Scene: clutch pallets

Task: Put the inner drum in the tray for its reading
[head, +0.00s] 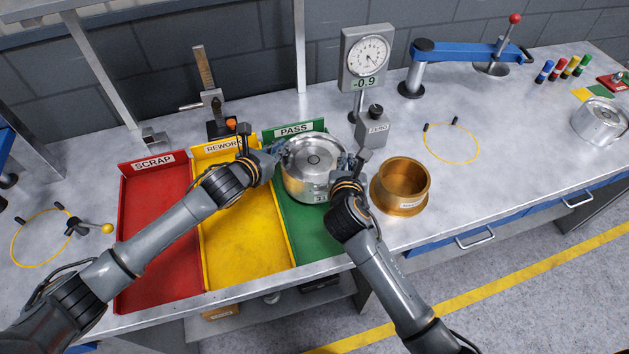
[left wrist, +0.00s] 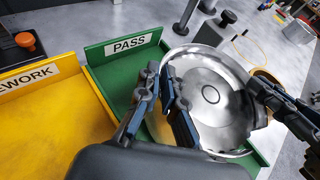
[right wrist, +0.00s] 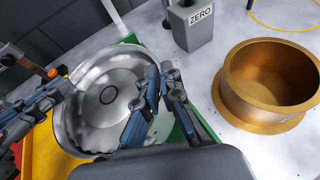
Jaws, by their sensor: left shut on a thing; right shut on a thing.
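The silver inner drum (head: 315,168) is between my two grippers, over the green PASS tray (head: 308,240). It also shows in the left wrist view (left wrist: 210,95) and in the right wrist view (right wrist: 95,90). My left gripper (head: 277,152) is shut on the drum's left rim. My right gripper (head: 350,168) is shut on its right rim. The drum looks level in the head view; I cannot tell whether its base touches the tray floor. The gauge (head: 368,55) behind reads -0.9. The yellow REWORK tray (head: 240,235) and red SCRAP tray (head: 155,240) are empty.
A brass ring-shaped pot (head: 400,188) stands close to the right of my right gripper. A grey ZERO block (head: 372,130) stands behind it. Another silver drum (head: 600,122) sits at the far right. A yellow ring (head: 451,143) marks clear bench.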

